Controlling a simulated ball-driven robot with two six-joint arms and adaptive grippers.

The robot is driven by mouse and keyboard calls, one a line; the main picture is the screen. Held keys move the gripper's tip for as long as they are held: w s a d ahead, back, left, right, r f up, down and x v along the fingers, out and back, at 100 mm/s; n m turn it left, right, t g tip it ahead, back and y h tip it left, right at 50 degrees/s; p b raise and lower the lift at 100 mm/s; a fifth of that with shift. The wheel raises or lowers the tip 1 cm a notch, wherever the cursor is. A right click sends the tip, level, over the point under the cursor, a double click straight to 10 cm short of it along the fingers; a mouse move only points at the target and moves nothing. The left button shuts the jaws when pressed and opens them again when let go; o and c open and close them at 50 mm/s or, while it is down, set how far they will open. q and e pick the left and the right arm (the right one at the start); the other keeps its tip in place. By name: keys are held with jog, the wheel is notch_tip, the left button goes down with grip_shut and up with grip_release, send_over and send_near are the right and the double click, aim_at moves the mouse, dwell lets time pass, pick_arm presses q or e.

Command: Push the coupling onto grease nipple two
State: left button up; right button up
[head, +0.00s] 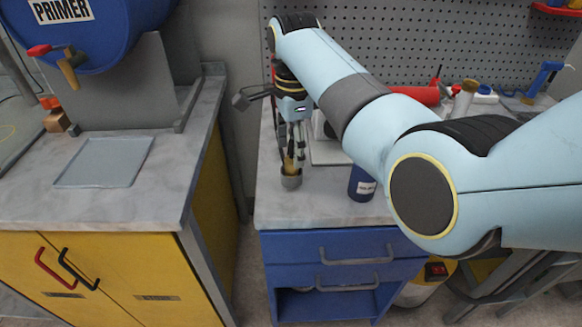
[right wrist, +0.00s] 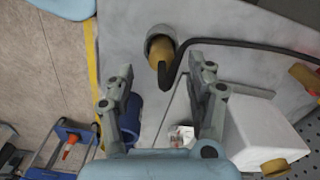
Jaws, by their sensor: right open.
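I cannot make out the coupling or grease nipple two in either view. My right gripper (head: 298,150) hangs fingers down over the left front of the blue-drawer bench. In the right wrist view its two fingers (right wrist: 160,78) are spread apart with nothing held between them. The cup also shows in the right wrist view (right wrist: 153,39), ahead of the fingertips. My left gripper is out of view.
A white container (right wrist: 262,132) is beside the right finger in the wrist view. A blue primer drum (head: 85,35) and grey tray (head: 105,162) are on the left counter. The bench's front left corner is clear.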

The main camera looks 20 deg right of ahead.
aim_at(291, 169)
notch_tip(291, 169, down, 4)
jog(key=shift+w+r, duration=0.1)
jog(key=shift+r, duration=0.1)
jog(key=shift+c, duration=0.3)
grip_shut()
